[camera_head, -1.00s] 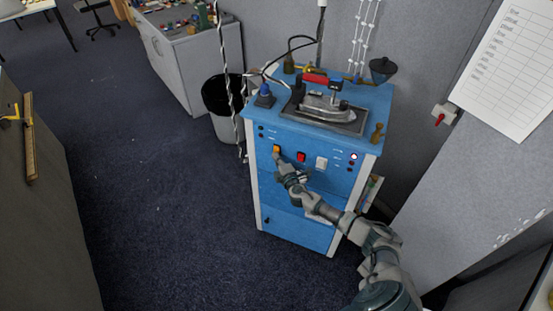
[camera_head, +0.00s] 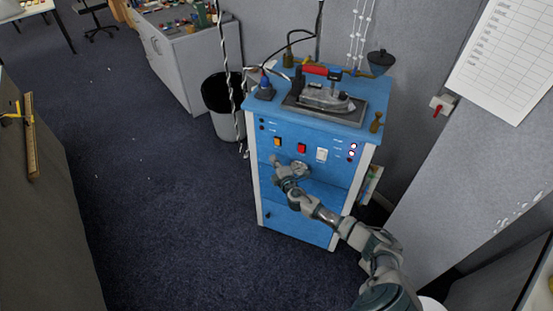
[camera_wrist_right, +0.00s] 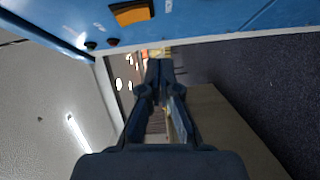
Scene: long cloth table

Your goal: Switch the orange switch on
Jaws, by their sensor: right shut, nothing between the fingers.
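The orange switch (camera_head: 277,141) is at the left of the switch row on the front of a blue cabinet (camera_head: 285,195). A red switch (camera_head: 301,148) and a white switch (camera_head: 321,155) are to its right. In the right wrist view, the orange switch (camera_wrist_right: 132,12) is at the top, beyond the shut fingertips (camera_wrist_right: 158,64). Its tilt is too small to tell. My left gripper is not in view.
An iron (camera_head: 325,97) rests on a plate on the cabinet top, with cables nearby. A black bin (camera_head: 222,95) stands left of the cabinet. A grey partition (camera_head: 455,185) closes off the right. The dark carpet (camera_head: 150,200) at left is clear.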

